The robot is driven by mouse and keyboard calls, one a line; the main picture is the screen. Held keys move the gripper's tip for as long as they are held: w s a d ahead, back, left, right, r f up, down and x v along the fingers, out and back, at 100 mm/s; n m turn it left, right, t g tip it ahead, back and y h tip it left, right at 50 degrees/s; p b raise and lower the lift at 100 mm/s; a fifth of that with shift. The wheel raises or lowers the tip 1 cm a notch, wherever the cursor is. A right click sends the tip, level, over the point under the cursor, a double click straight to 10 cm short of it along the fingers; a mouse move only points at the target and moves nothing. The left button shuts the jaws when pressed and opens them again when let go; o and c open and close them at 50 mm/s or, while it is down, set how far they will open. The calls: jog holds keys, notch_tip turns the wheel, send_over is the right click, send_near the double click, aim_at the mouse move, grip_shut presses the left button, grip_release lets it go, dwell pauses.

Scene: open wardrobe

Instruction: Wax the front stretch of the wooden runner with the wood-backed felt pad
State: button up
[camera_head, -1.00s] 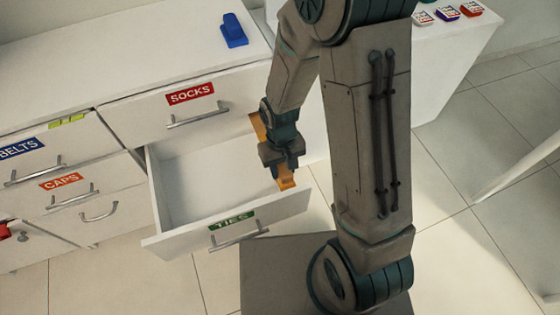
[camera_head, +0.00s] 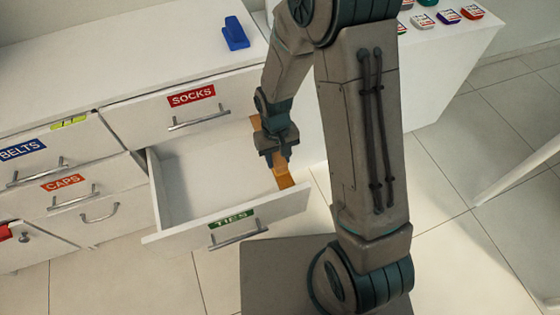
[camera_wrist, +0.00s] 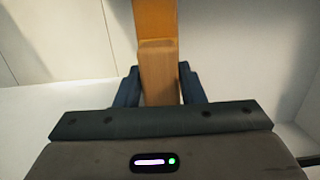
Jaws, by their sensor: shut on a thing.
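The wooden runner (camera_head: 286,182) is an orange-brown strip along the right side of the open TIES drawer (camera_head: 180,192). Its front stretch shows in front of my gripper, and a rear piece shows behind it. In the wrist view the runner (camera_wrist: 154,18) extends away at the top. My gripper (camera_head: 279,153) is over the runner, roughly midway along the drawer side. It is shut on the wood-backed pad (camera_wrist: 158,88), a light wooden block between the two dark fingers. The pad lines up with the runner; its felt underside is hidden, so contact cannot be told for certain.
The SOCKS drawer (camera_head: 160,108) above is shut, as are the BELTS drawer (camera_head: 50,158) and CAPS drawer (camera_head: 75,190) at left. A blue object (camera_head: 235,34) lies on the white top. Several small coloured containers stand on the right-hand counter. The TIES drawer looks empty.

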jog(key=shift+w+a, duration=0.35)
jog(key=shift+w, duration=0.9)
jog(key=shift+w+a, duration=0.4)
jog(key=shift+w, duration=0.85)
jog(key=shift+w+a, duration=0.35)
jog(key=shift+w, duration=0.9)
jog(key=shift+r+p, duration=0.1)
jog(key=shift+p, duration=0.2)
notch_tip(320, 180, up, 7)
jog(key=p, duration=0.5)
